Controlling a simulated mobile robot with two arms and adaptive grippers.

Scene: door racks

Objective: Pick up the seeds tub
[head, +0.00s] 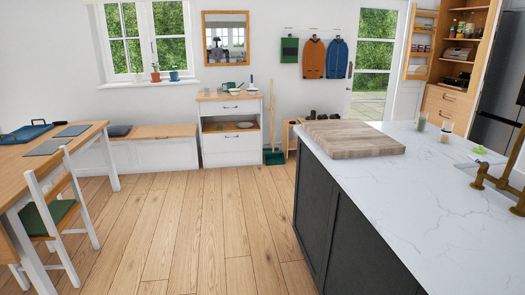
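I cannot pick out the seeds tub for certain. Small containers stand in the wooden door rack (420,47) of the open pantry cupboard at the top right, too small to read. Several more small items stand on the pantry shelves (462,37). On the white island worktop, a small greenish container (421,122) and a pale container with a brownish content (446,131) stand upright near the far right edge. Neither gripper is in view.
The island (400,175) fills the right side, with a wooden board (354,138) and a brass tap (496,180). A table (45,163) and chair (58,220) stand at left. A broom (273,130) leans by the drawer unit (226,150). The wooden floor between is clear.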

